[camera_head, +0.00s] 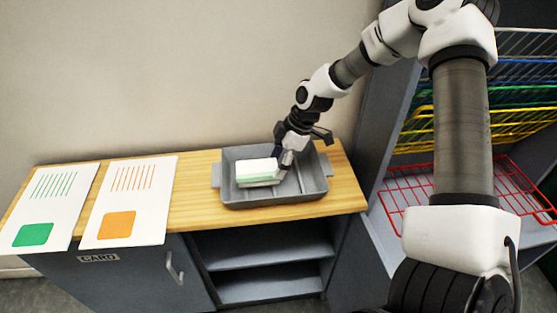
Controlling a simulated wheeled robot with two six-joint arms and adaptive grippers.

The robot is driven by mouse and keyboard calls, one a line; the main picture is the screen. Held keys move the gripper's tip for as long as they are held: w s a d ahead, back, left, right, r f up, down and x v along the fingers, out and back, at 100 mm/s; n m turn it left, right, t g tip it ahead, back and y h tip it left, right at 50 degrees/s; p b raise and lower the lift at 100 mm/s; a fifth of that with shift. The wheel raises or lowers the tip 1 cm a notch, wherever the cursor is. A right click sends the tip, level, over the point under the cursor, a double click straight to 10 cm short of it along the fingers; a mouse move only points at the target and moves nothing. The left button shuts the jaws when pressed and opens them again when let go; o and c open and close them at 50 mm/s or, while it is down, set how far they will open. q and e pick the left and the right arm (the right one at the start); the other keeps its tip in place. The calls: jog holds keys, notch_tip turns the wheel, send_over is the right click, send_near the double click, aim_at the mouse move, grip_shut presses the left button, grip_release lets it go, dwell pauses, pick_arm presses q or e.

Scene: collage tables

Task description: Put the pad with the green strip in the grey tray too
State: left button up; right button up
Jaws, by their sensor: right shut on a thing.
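A white pad with a pale green strip (256,167) along its front edge is inside the outline of the grey tray (270,201). My right gripper (284,161) is shut on the pad's right end. Something pale shows just under the pad's front edge; I cannot tell whether it is another pad or whether the held pad touches it. The tray sits on the wooden top of the cabinet. My left gripper is not in view.
Two cards lie at the left of the wooden top (197,184), a green-marked card (52,205) and an orange-marked card (130,200), both overhanging the front edge. A rack with coloured wire shelves (480,130) stands at the right, behind my right arm.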

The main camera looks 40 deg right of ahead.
jog(key=o, duration=1.2)
jog(key=shift+o, duration=0.2)
jog(key=shift+r, duration=0.15)
jog(key=v, duration=1.1)
jog(key=shift+r, duration=0.35)
jog(key=shift+s+d, duration=0.1)
jog(key=shift+d, duration=0.05)
